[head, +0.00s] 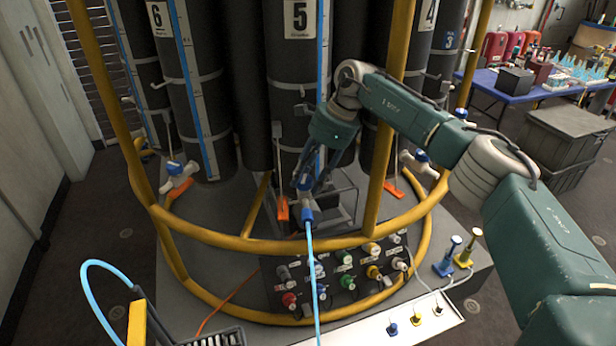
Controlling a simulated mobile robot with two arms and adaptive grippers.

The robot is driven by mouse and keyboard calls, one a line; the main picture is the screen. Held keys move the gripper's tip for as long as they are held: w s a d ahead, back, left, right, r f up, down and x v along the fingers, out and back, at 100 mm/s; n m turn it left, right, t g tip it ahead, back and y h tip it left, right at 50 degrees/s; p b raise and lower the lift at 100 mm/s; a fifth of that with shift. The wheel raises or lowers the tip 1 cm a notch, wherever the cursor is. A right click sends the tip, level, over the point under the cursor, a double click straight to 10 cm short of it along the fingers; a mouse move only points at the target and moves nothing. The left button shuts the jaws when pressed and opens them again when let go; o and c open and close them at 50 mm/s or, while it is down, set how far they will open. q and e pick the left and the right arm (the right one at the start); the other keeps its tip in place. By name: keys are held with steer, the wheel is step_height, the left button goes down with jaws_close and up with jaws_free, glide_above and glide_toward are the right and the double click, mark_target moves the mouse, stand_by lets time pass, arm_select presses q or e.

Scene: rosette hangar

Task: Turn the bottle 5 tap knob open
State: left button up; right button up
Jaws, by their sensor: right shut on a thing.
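Bottle 5 (292,80) is a tall dark cylinder with a white "5" label and a blue strip, at the upper middle of the head view. Its tap (307,203) is a pale fitting low in front, with a blue end from which a light blue hose runs down. My right gripper (308,178) reaches down to the tap from the upper right and is shut on the blue tap knob (303,184). The fingers partly hide the knob, so its exact angle is hard to tell. My left gripper is not in view.
A yellow rail (240,243) rings the bottles, with an upright (383,150) close to my right forearm. A panel with coloured knobs (345,279) stands below. The light blue hose (312,265) crosses it. Orange-handled levers (282,208) hang beside the bottles.

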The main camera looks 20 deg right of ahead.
steer(key=shift+w+a+r, duration=0.15)
steer(key=shift+w+r, duration=0.15)
steer(key=shift+r, duration=0.15)
steer(key=o, duration=1.1)
steer(key=shift+a+f, duration=0.1)
steer(key=shift+f, duration=0.2)
steer(key=shift+s, duration=0.15)
